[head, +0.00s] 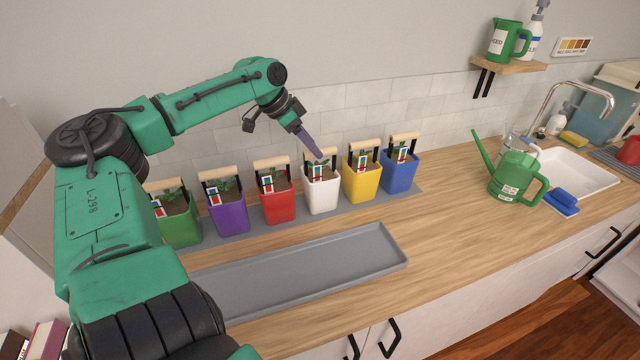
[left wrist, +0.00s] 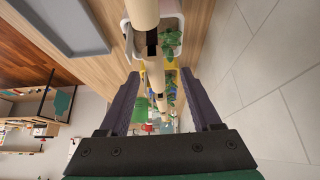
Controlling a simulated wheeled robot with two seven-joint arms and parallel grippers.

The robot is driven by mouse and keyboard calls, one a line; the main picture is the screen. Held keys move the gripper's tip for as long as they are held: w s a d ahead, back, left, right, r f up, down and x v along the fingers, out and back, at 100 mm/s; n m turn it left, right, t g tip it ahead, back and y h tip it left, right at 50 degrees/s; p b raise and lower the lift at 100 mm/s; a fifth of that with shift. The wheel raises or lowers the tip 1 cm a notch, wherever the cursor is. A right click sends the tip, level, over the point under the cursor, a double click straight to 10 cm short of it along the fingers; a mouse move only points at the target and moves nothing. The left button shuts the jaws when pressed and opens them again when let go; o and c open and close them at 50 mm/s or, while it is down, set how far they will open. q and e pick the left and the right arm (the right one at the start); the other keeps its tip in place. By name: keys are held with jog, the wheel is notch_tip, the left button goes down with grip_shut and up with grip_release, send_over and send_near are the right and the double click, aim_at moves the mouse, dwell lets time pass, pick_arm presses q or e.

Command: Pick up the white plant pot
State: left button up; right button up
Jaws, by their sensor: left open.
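The white plant pot (head: 322,198) stands upright in the row of pots on the counter, between the red and yellow pots. It has a wooden handle on top, soil, a small green plant and a label. My left gripper (head: 312,146) is open, its fingers just above the pot's handle in the head view. In the left wrist view a white rim (left wrist: 181,38) shows at the top, beyond the spread fingers (left wrist: 163,90), with wooden handles lined up between them. I cannot tell whether the fingers touch the handle. My right gripper is not in view.
Red (head: 278,206), yellow (head: 362,186), blue (head: 399,177), purple (head: 228,214) and green (head: 180,226) pots flank it on a grey mat. An empty grey tray (head: 300,278) lies in front. A green watering can (head: 517,179) and sink (head: 577,172) are right.

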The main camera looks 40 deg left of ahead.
aim_at(321, 150)
pick_arm(q)
jog(key=shift+w+d+f+p, duration=0.2)
jog(key=shift+w+d+f, duration=0.25)
jog(key=shift+f, duration=0.15)
jog(key=shift+w+d+f+p, duration=0.2)
jog(key=shift+w+d+f, duration=0.2)
jog(key=shift+f, duration=0.15)
jog(key=shift+w+f, duration=0.1)
jog(key=shift+f, duration=0.1)
jog(key=shift+a, duration=0.1)
grip_shut()
jog(key=shift+w+r, duration=0.1)
jog(key=shift+r, duration=0.1)
